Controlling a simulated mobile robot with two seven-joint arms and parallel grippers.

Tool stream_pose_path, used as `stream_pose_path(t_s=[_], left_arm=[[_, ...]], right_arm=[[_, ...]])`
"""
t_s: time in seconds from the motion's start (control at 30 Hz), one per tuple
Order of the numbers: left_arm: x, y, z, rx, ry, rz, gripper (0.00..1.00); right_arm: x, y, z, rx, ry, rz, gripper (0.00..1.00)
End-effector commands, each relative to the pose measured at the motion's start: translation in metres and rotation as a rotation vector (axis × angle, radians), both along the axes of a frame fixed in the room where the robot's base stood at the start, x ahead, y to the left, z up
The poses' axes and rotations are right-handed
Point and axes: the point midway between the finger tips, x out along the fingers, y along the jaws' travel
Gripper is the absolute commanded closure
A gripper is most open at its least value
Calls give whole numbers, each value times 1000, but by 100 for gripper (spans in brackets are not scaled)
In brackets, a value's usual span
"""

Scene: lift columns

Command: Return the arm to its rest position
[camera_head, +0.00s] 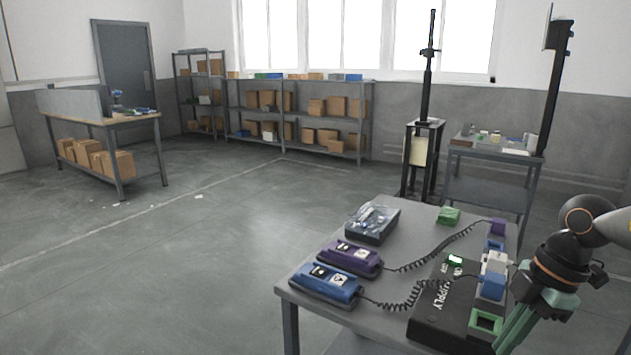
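My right arm (565,255) comes in from the right edge, over the right side of the near grey table (300,282). Its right gripper (508,338) points down and left, with green fingers close to the front right of a black supply box (425,322). The fingers overlap in this view, so I cannot tell whether they are open or shut, or whether they touch the box. My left gripper is not in view.
On the table are a blue handset (325,284) and a purple handset (350,257) with coiled cords, a dark tray (372,236) in clear wrap, and a green block (448,215). A grey cart (490,188) stands behind. Open floor (190,270) lies left.

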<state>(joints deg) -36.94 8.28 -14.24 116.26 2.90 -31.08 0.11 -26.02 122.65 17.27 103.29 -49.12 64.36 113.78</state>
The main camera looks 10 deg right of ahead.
Motion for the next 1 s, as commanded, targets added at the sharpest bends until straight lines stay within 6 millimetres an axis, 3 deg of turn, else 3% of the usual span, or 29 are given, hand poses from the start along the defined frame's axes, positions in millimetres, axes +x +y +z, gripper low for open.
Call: stream_pose_path(t_s=[0.27, 0.5, 0.8, 1.0], left_arm=[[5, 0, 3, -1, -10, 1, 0], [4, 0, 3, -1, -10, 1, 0], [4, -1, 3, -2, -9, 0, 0], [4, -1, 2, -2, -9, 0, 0]], right_arm=[[4, 20, -52, 431, -219, -39, 100], [11, 26, -96, 700, -504, -239, 100], [-1, 28, -175, 749, -732, -644, 100], [-31, 54, -240, 662, -708, -915, 100]])
